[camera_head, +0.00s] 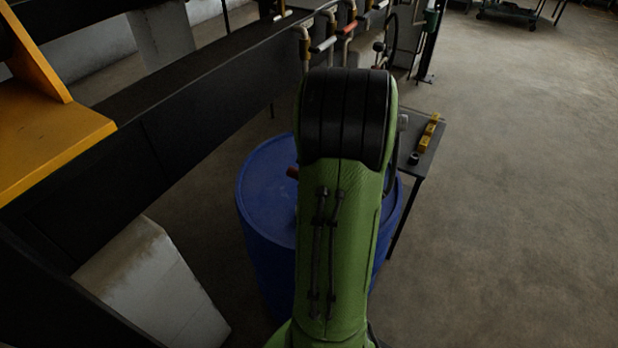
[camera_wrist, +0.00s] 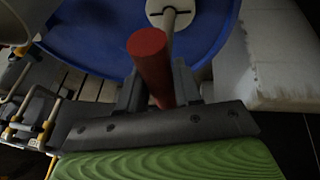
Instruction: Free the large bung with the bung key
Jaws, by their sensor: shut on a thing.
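The bung key shows a red handle (camera_wrist: 150,58) in the wrist view, with a pale shaft (camera_wrist: 169,22) behind it. My gripper (camera_wrist: 160,88) is shut on the red handle, one dark finger on each side. The shaft reaches a round white bung (camera_wrist: 156,9) on the blue drum (camera_wrist: 100,30); whether the key's end is seated in it I cannot tell. In the head view the blue drum (camera_head: 262,185) stands below my arm, which hides much of its top and my gripper.
A dark side table (camera_head: 428,160) with yellow pieces (camera_head: 430,130) stands behind the drum to the right. A pale block (camera_head: 150,280) and dark beams are to the left. Pipes with valves (camera_head: 325,43) are behind. The concrete floor at right is clear.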

